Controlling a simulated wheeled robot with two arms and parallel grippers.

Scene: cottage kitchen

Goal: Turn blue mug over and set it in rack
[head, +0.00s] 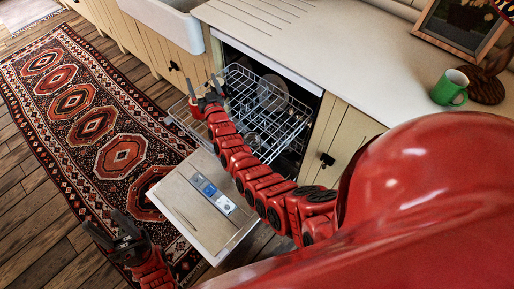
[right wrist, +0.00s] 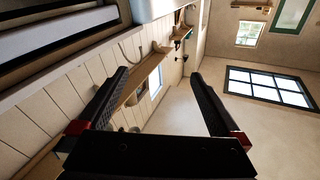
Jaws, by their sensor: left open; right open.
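I see no blue mug in either view. A green mug (head: 450,87) stands upright on the counter at the right. The wire rack (head: 262,105) is pulled partly out of the open dishwasher, and it holds a plate and other items too small to tell. My right gripper (head: 204,88) is open and empty at the left edge of the rack, apart from the mug. Its open fingers also show in the right wrist view (right wrist: 158,85) with nothing between them. My left gripper (head: 107,227) is open and empty, low over the rug. My right arm hides part of the rack.
A white sink (head: 165,20) is at the upper left. The counter (head: 345,60) is mostly clear. A brown wooden object (head: 487,85) and a picture frame (head: 465,25) are near the mug.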

